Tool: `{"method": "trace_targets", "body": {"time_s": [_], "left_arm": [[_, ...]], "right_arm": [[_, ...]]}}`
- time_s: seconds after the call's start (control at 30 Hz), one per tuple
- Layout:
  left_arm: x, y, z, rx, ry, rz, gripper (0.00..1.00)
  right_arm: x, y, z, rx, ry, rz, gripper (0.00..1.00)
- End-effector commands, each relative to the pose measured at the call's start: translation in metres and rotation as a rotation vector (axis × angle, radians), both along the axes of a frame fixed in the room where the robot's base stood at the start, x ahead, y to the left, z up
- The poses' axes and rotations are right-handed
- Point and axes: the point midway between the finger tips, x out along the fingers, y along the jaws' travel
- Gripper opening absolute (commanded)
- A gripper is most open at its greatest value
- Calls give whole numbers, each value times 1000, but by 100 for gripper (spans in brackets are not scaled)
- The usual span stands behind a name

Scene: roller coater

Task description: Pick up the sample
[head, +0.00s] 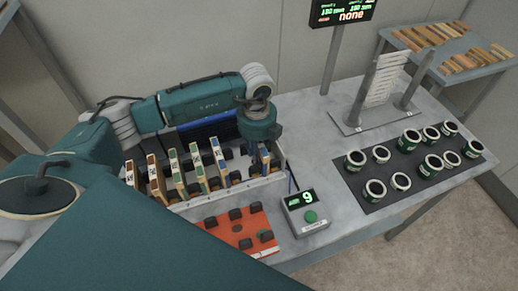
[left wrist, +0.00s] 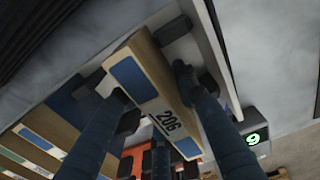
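A row of sample boards (head: 198,163) stands upright in a white rack on the table in the head view. My left gripper (head: 263,146) points down over the rack's right end, around a blue-and-wood sample (head: 264,160). In the left wrist view that sample (left wrist: 155,85) has a blue patch and the number 206. My left fingers (left wrist: 150,83) are spread with the sample between them; a small gap seems to show on the left side, and contact on the right is unclear. The sample's lower end is hidden. My right gripper is not in view.
An orange tray with black blocks (head: 238,232) lies in front of the rack. A small box (head: 308,214) with a green button reads 9. Several cans stand on a dark mat (head: 415,174) at right. A stand (head: 352,122) rises behind. A screen (head: 342,12) shows "none".

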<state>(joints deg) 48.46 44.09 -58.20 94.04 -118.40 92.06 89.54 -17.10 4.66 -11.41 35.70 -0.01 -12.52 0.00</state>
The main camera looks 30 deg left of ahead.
Motion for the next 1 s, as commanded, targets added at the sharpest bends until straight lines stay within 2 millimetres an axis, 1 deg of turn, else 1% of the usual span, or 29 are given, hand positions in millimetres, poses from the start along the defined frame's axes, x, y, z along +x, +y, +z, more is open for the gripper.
{"method": "trace_targets", "body": {"time_s": [0.07,0.1,0.23,0.53,0.67,0.77,0.87,1.0], "left_arm": [[0,0,0,0,0,0,30],[0,0,0,0,0,0,26],[0,0,0,0,0,0,0],[1,0,2,-1,-1,0,0],[1,0,7,-2,-2,0,0],[1,0,16,0,-4,1,0],[1,0,30,0,-5,0,0],[2,0,58,0,-8,-1,0]], "right_arm": [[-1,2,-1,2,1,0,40],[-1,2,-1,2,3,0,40],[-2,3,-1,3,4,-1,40],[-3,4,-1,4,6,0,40],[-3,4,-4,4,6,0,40],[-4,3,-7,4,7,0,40],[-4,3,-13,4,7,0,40],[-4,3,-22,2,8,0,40]]}}
